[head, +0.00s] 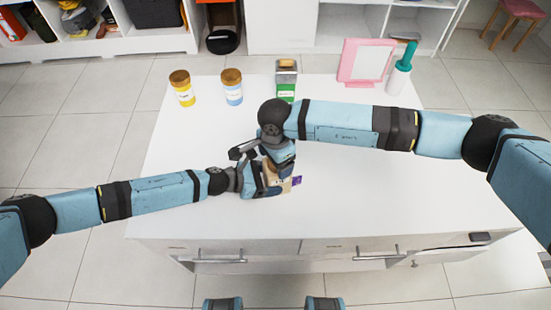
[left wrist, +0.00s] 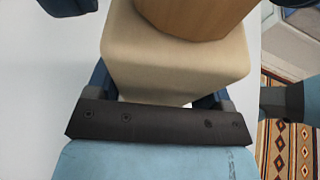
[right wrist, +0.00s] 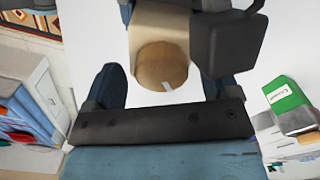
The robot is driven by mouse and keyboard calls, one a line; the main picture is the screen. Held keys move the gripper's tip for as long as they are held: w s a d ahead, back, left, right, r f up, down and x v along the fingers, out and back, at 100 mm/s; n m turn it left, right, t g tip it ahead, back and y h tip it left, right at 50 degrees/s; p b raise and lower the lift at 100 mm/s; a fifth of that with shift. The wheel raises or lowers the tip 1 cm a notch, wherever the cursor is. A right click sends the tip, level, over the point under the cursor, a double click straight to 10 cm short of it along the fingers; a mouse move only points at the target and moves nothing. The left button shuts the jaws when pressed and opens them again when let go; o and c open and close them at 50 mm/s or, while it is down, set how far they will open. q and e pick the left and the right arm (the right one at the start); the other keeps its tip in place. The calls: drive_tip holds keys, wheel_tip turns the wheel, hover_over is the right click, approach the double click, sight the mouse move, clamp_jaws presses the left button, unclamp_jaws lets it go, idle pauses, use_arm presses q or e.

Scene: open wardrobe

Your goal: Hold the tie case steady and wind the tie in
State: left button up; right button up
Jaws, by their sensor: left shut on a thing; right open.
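The tie case (head: 271,181), a beige box with rounded edges, stands on the white table near its front middle, partly hidden by my arms. A purple tie end (head: 297,181) sticks out on its right side. My left gripper (head: 262,186) is shut on the case from the left; the beige body fills the left wrist view (left wrist: 170,60). A round brown wooden knob (right wrist: 162,66) with a small pale mark sits on top of the case. My right gripper (head: 277,163) is above it, open, with its fingers on either side of the knob; contact cannot be told.
A yellow-labelled jar (head: 182,92), a blue-labelled jar (head: 232,90), a green-labelled box (head: 286,82), a pink-framed mirror (head: 366,62) and a teal-handled white item (head: 399,72) stand along the table's back. The table (head: 370,190) is clear at right.

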drive_tip(key=shift+f, duration=0.2)
drive_tip(key=shift+c, duration=0.2)
drive_tip(key=c, duration=0.9)
drive_tip(key=shift+m, duration=0.3)
drive_tip(key=m, duration=0.5)
drive_tip(key=shift+w+a, duration=0.1)
drive_tip(key=shift+w, duration=0.05)
drive_tip(key=m, duration=0.6)
drive_tip(key=shift+w+m, duration=0.1)
drive_tip(key=shift+m, duration=0.2)
